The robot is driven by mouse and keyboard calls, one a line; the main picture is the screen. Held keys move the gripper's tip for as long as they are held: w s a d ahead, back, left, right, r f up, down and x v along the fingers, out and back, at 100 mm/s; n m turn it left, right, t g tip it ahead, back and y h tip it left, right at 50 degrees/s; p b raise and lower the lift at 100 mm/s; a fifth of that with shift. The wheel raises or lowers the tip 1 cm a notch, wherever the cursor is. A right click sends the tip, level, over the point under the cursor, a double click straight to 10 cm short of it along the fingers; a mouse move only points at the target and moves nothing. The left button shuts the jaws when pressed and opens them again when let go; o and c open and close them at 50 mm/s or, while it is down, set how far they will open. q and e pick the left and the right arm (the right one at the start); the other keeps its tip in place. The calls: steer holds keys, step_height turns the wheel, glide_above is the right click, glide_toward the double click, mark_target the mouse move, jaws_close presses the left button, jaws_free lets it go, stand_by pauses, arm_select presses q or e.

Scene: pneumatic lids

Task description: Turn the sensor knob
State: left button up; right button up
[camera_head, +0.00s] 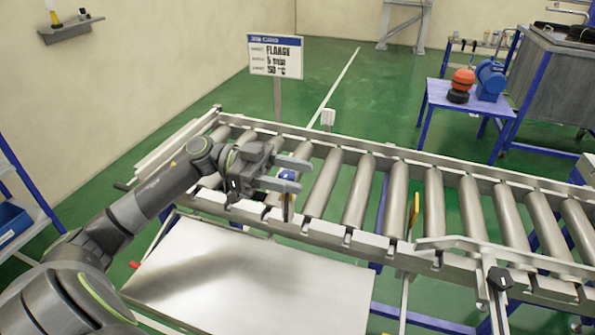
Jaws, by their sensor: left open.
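My left gripper (303,177) is open, with one finger on the far side of this part and one on the near side in the picture. I cannot tell whether the fingers touch it. A black knob (499,279) sits on a bracket at the near right of the conveyor. My right gripper is not in view.
A job card sign (276,56) stands behind the conveyor. A bare metal table (250,285) lies in front of it. A yellow upright piece (413,210) stands at the near rail. A blue table (455,99) holds an orange and a blue part.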

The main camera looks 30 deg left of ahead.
arm_select(q)
steer(key=shift+w+d, duration=0.1)
steer(key=shift+d, duration=0.45)
steer(key=shift+c, duration=0.5)
